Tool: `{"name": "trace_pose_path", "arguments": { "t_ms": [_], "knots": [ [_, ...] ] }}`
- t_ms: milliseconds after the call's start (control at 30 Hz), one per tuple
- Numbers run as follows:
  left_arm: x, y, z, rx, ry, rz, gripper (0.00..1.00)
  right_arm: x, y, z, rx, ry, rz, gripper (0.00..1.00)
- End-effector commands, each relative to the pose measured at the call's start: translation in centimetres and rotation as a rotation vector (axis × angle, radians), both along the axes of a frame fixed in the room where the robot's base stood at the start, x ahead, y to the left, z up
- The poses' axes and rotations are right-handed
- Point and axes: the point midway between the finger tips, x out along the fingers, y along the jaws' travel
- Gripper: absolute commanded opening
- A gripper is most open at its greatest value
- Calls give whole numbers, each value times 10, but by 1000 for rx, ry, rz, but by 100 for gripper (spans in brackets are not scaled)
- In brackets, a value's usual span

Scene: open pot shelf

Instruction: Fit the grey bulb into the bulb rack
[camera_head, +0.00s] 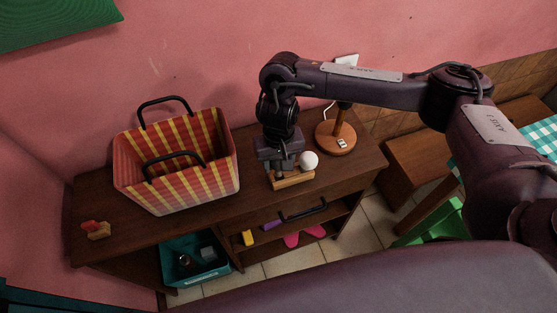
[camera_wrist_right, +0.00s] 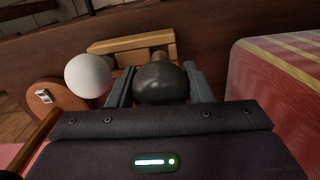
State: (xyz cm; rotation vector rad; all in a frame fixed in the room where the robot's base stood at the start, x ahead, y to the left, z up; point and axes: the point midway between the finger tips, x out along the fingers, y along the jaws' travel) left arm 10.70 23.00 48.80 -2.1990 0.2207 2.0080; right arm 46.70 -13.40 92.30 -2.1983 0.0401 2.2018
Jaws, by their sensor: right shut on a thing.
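My right gripper (camera_head: 284,167) points down over the bulb rack and is shut on the grey bulb. In the right wrist view the dark, round grey bulb (camera_wrist_right: 160,84) sits between the two fingers (camera_wrist_right: 161,88). The light wooden bulb rack (camera_head: 293,182) stands on the cabinet top; it also shows just beyond the bulb in the wrist view (camera_wrist_right: 118,43). A white bulb (camera_head: 309,160) stands at the rack's right end, at the left in the wrist view (camera_wrist_right: 88,75). The grey bulb's lower end is hidden, so I cannot tell whether it touches the rack. My left gripper is out of view.
A red-and-yellow striped basket (camera_head: 190,178) with black handles stands left of the gripper. A lamp with a round wooden base (camera_head: 335,139) stands close behind right. Small red and tan blocks (camera_head: 96,231) lie far left. A teal bin (camera_head: 177,274) sits below.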

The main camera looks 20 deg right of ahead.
Motion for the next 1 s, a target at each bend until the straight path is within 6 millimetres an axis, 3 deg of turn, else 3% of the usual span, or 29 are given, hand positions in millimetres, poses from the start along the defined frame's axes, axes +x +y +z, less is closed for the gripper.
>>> {"name": "trace_pose_path", "arguments": {
  "t_ms": [500,1000],
  "knots": [
    [0,0,-3,1,-1,-1,65,0,0,-15,0,0,0,33],
    [1,1,-3,1,-1,-1,65,0,0,-16,0,0,0,33]
  ]
}}
